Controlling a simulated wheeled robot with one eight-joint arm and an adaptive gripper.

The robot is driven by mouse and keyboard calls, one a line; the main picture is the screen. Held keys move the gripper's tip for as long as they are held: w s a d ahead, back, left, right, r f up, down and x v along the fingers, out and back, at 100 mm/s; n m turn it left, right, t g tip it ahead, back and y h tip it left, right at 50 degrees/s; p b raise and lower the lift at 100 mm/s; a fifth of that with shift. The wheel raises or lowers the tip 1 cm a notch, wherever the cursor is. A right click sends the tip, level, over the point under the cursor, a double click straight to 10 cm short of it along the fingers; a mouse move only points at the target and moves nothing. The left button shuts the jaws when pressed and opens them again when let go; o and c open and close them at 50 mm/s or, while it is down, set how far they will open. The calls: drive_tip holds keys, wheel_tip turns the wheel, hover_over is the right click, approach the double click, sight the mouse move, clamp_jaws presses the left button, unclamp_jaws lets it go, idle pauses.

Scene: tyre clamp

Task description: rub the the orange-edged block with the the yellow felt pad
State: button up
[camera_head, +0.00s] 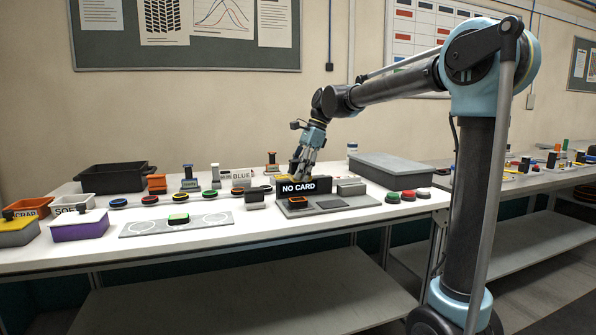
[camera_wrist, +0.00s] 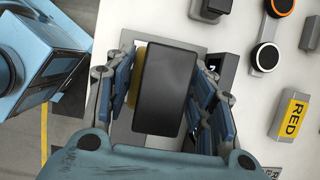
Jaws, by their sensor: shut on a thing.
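My gripper (camera_head: 305,178) is low over the work fixture, behind the "NO CARD" sign. In the wrist view my gripper (camera_wrist: 160,98) has its blue fingers closed on either side of a dark rectangular block. A yellow edge, which looks like the yellow felt pad (camera_wrist: 134,78), shows at the left of that dark top; it also shows in the head view (camera_head: 283,179). A small dark block with an orange edge (camera_head: 298,201) sits on the fixture plate in front of the sign. The pad's underside and any contact are hidden.
The "NO CARD" sign (camera_head: 305,187) stands close in front of my gripper. A grey lidded box (camera_head: 392,170) is to the right, with red and green buttons (camera_head: 408,195) before it. A mat (camera_head: 178,224) with a green-topped piece lies left. A black bin (camera_head: 115,178) stands at back left.

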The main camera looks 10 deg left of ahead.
sight(291, 200)
drive_tip(key=shift+a+f, duration=0.15)
drive_tip(key=shift+f, duration=0.85)
drive_tip(key=shift+a+f, duration=0.15)
drive_tip(key=shift+f, duration=0.8)
drive_tip(key=shift+s+f, duration=0.1)
drive_tip(key=shift+f, duration=1.05)
drive_tip(key=shift+f, duration=0.35)
drive_tip(key=shift+d, duration=0.1)
drive_tip(key=shift+w+d, duration=0.25)
drive_tip(key=shift+d, duration=0.2)
drive_tip(key=shift+a, duration=0.1)
drive_tip(key=shift+s+a, duration=0.65)
drive_tip(key=shift+a, duration=0.3)
